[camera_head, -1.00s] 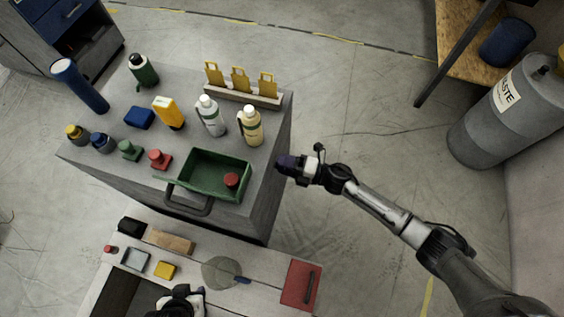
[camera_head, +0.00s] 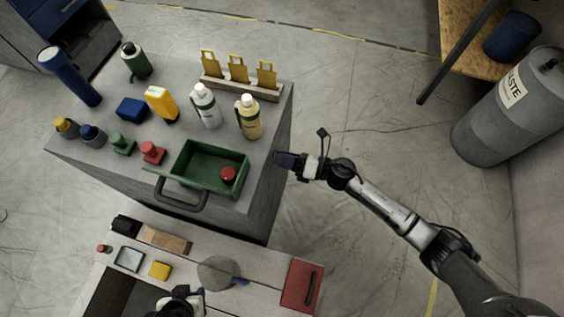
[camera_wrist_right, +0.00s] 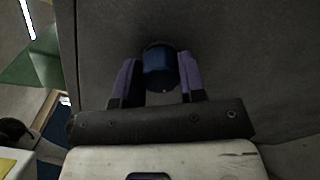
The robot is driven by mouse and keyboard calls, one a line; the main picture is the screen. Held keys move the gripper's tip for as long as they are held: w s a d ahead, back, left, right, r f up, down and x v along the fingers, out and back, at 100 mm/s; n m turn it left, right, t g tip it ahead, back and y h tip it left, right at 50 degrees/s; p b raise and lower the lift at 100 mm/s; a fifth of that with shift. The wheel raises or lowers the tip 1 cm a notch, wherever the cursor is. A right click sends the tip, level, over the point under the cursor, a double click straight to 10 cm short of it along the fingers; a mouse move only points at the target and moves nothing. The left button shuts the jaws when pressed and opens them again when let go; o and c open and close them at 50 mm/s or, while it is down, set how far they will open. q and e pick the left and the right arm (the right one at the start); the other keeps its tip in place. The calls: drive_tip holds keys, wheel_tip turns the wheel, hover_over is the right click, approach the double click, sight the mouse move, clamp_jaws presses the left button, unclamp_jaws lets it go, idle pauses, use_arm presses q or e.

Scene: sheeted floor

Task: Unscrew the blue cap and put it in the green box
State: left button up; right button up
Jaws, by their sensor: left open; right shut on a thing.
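The blue cap (camera_wrist_right: 160,72) is in the right wrist view, between the two purple fingers of my right gripper (camera_head: 282,160). My right gripper is shut on the cap, right against the grey cabinet's side wall. A dark ring shows around the cap's far end; I cannot tell whether the cap is still threaded on. The head view hides the cap. The green box (camera_head: 205,169) sits on the cabinet top near its front right corner, with a red knob (camera_head: 228,174) inside. My left gripper (camera_head: 182,293) is open, low in the head view, above the lower bench.
The grey cabinet (camera_head: 268,190) carries two bottles (camera_head: 249,117), a yellow device (camera_head: 160,104) and several coloured knobs beside the box. A black handle (camera_head: 180,195) juts out in front. The lower bench holds a red case (camera_head: 301,284).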

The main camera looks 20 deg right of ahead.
drive_tip(key=n+b, duration=0.2)
drive_tip(key=n, duration=0.1)
drive_tip(key=n+b, duration=0.2)
drive_tip(key=n, duration=0.1)
drive_tip(key=n+b, duration=0.2)
drive_tip(key=n, duration=0.2)
drive_tip(key=shift+f+b, duration=0.35)
drive_tip(key=shift+f, duration=0.05)
drive_tip(key=shift+r+n+b, duration=0.3)
drive_tip(key=shift+n+b, duration=0.2)
drive_tip(key=shift+n, duration=0.6)
drive_tip(key=o, duration=1.1)
drive_tip(key=shift+c, duration=0.8)
